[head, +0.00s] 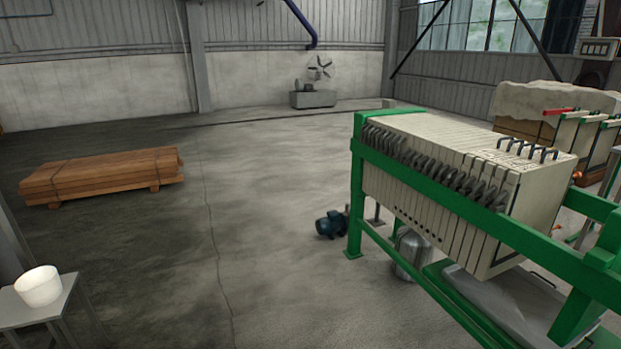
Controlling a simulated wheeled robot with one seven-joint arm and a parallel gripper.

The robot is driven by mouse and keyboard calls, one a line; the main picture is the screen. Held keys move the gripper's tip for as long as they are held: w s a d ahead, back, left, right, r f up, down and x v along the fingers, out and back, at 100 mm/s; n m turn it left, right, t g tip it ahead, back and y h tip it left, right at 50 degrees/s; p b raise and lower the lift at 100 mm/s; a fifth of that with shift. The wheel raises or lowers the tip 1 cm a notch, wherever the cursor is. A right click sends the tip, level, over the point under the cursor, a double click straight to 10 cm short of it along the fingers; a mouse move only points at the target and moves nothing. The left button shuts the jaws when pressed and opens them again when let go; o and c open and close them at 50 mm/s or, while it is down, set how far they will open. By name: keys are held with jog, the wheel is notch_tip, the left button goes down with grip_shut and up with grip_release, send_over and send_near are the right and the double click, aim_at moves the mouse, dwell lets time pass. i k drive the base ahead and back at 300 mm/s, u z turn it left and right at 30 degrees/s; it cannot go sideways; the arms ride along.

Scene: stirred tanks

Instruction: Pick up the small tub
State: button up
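A small white tub (39,287) stands upright on a small grey table (30,314) at the lower left of the head view. The tub is round and its rim faces up. What is inside it is too pale to tell. The table is cut off by the left and bottom edges of the picture. My gripper does not show in the head view, and no wrist view is given.
A green-framed filter press (465,180) with pale plates fills the right side. A metal can (411,254) and a blue motor (331,225) stand by it. A stack of wooden planks (102,175) lies at the left. The concrete floor (240,230) between is clear.

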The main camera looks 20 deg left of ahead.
aim_at(41, 287)
jog(key=i, duration=1.35)
jog(key=u, duration=2.1)
jog(key=i, duration=2.05)
jog(key=u, duration=0.8)
